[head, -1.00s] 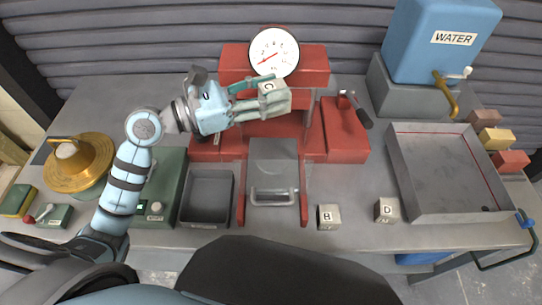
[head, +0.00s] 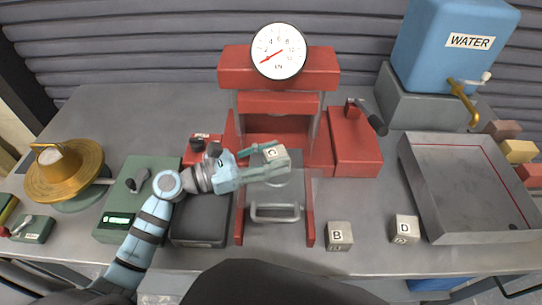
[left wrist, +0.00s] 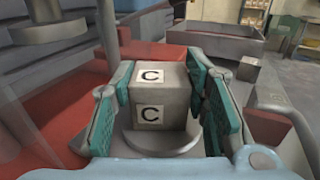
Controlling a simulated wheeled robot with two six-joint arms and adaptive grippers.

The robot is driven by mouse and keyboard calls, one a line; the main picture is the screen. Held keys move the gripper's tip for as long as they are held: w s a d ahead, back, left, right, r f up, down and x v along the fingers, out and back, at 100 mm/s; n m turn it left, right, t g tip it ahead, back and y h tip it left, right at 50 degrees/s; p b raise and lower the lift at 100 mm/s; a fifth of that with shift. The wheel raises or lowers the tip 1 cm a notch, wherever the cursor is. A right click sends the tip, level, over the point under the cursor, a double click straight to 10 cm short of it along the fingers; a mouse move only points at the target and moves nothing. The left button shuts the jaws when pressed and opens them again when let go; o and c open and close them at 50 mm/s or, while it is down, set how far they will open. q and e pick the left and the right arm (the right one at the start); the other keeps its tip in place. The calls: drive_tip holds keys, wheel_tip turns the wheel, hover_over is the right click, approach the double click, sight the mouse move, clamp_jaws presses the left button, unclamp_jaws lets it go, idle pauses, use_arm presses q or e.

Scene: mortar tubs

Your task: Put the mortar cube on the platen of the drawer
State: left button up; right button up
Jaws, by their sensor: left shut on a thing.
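The grey mortar cube (head: 276,157), marked C, is between the fingers of my left gripper (head: 267,163), which is shut on it. In the left wrist view the cube (left wrist: 162,95) sits between two green finger pads, with a round grey platen (left wrist: 158,138) under it. I cannot tell whether the cube touches the platen. The drawer (head: 275,213) of the red press (head: 278,68) is pulled out toward me, with its handle at the front. The cube and gripper hide part of the platen in the head view. My right gripper is not in view.
Cubes B (head: 338,236) and D (head: 404,229) stand on the bench right of the drawer. A grey tray (head: 470,240) lies further right, below a blue water tank (head: 450,45). A dark tub (head: 198,238) stands left of the drawer.

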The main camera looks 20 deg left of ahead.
use_arm(q)
drive_tip(key=o, duration=1.1)
drive_tip(key=shift+s, duration=0.1)
drive_tip(key=v, duration=1.2)
drive_tip(key=shift+r+b, duration=0.15)
drive_tip(key=shift+b, duration=0.2)
